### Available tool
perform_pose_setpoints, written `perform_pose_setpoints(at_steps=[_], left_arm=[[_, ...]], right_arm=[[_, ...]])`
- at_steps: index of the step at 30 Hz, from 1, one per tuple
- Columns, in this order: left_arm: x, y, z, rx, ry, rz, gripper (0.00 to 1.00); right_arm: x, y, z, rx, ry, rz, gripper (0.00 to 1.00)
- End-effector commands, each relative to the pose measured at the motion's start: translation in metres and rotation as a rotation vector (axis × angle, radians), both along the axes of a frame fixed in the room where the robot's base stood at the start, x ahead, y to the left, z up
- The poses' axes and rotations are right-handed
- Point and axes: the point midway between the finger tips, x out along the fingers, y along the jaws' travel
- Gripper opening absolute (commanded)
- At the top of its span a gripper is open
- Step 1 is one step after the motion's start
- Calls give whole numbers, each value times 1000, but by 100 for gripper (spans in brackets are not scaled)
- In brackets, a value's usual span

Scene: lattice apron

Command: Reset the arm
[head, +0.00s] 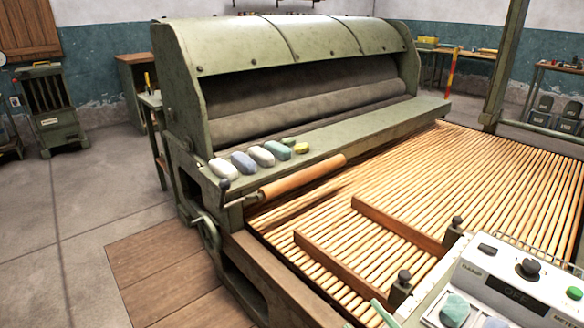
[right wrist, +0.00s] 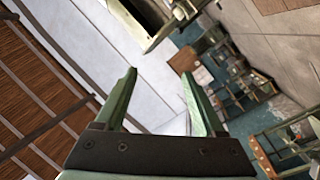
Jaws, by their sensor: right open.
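My right gripper (right wrist: 160,88) shows in the right wrist view with its two green fingers spread apart. Nothing is between the fingers, and the wrist view looks out past them at wall, floor and distant benches. In the head view, a thin green piece at the bottom edge is cut off, and I cannot tell whether it is part of my gripper. My left gripper is in neither view. The lattice apron (head: 490,180) of pale wooden slats lies in front of the green machine (head: 300,45) in the head view.
Several coloured rounded blocks (head: 243,162) lie on the machine's ledge beside a wooden roller (head: 303,178). Two brown wooden rails (head: 400,224) stand on the slats. A control panel (head: 515,283) with knobs is at the lower right. The floor at left is clear around a wooden platform (head: 165,275).

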Motion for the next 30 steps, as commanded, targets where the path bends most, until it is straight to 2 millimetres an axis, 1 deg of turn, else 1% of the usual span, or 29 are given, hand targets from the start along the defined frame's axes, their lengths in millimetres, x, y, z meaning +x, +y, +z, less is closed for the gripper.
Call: perform_pose_setpoints(at_steps=[1, 2, 3, 5, 6, 8, 9, 10, 11, 12, 17, 18, 21, 25, 27, 30], left_arm=[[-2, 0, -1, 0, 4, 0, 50], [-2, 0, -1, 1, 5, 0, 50], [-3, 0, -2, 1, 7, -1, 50], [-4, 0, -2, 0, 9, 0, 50], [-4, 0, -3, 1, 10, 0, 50], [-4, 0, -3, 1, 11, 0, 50], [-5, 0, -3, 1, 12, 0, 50], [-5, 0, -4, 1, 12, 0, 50], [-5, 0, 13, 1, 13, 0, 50], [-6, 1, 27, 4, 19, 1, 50], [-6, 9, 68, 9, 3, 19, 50], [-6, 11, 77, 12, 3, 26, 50], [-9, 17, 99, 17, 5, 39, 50], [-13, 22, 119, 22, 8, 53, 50], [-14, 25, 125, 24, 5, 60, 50], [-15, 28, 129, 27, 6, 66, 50]], right_arm=[[-11, -10, -38, 98, 174, -98, 71], [-18, -15, -58, 146, 270, -147, 71], [-30, -19, -84, 202, 393, -202, 71], [-52, -20, -119, 273, 561, -269, 71], [-70, -19, -141, 318, 670, -306, 71], [-97, -13, -169, 379, 825, -350, 71], [-117, -7, -185, 420, 926, -373, 71], [-133, -3, -196, 447, 1002, -389, 71], [-134, -3, -182, 450, 1010, -392, 71], [-131, -7, -165, 444, 993, -394, 71], [-134, -14, -129, 444, 986, -412, 71], [-134, -16, -119, 445, 983, -416, 71], [-136, -21, -97, 445, 978, -429, 71], [-139, -27, -76, 446, 974, -442, 71], [-140, -29, -68, 446, 972, -447, 71], [-141, -31, -63, 448, 970, -451, 71]])
